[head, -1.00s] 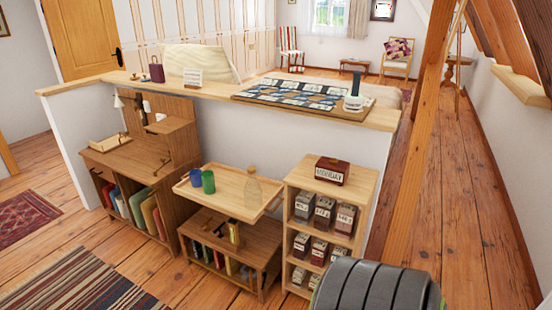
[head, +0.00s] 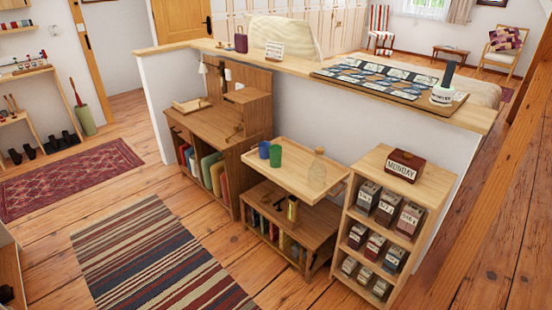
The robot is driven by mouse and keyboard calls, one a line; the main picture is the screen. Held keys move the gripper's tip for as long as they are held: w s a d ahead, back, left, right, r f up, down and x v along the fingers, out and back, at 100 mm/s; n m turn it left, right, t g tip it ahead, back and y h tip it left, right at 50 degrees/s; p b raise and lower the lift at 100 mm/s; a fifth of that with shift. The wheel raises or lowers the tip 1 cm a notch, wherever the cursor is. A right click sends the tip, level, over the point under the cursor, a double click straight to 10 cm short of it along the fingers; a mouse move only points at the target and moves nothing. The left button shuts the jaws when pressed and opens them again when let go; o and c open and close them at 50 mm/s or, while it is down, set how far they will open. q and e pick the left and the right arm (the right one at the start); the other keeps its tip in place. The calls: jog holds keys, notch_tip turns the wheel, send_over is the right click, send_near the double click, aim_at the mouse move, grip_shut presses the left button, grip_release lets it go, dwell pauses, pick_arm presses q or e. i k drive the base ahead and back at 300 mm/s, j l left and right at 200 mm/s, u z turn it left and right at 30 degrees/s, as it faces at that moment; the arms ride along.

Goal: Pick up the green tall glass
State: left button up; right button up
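The green tall glass (head: 275,156) stands upright on a light wooden tray-like top (head: 297,180) above a low brown shelf unit. A blue cup (head: 264,150) stands close to its left.
A small shelf with labelled boxes (head: 394,213) stands to the right of the tray, and a brown desk (head: 205,130) to its left. A half wall (head: 445,155) runs behind. A striped rug (head: 155,262) and open floor lie in front.

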aim_at(276, 157)
jog(key=i+z, duration=0.2)
jog(key=i, duration=0.35)
jog(key=i+j+z, duration=0.2)
jog(key=i, duration=0.3)
jog(key=i+j+z, duration=0.15)
jog(key=i, duration=0.4)
jog(key=j, duration=0.1)
